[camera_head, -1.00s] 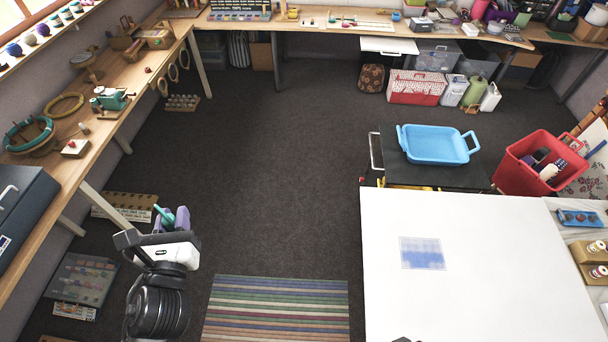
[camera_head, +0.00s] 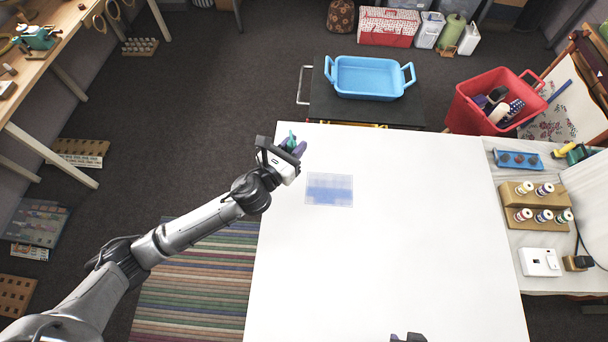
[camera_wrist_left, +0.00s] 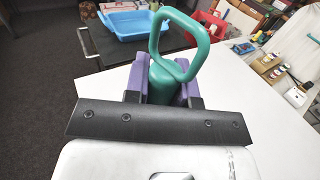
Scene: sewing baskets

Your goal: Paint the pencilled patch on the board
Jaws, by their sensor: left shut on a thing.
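The white board (camera_head: 400,250) fills the lower middle and right of the head view. The pencilled patch (camera_head: 329,189) is a small square near its upper left, with uneven blue over the middle and lower part and a paler top band. My left gripper (camera_head: 294,147) is over the board's upper left corner, just up and left of the patch. It is shut on a green tool; in the left wrist view its purple fingers clasp the tool's thick green stem, below a looped handle (camera_wrist_left: 206,45). The tool's working end is hidden. My right gripper's jaws do not show.
A blue tray (camera_head: 370,78) stands on a dark cart beyond the board. A red bin (camera_head: 470,112) stands right of it. Paint jars on wooden steps (camera_head: 535,222) and a small blue tray (camera_head: 518,161) line the right side. A striped rug (camera_head: 190,285) lies left.

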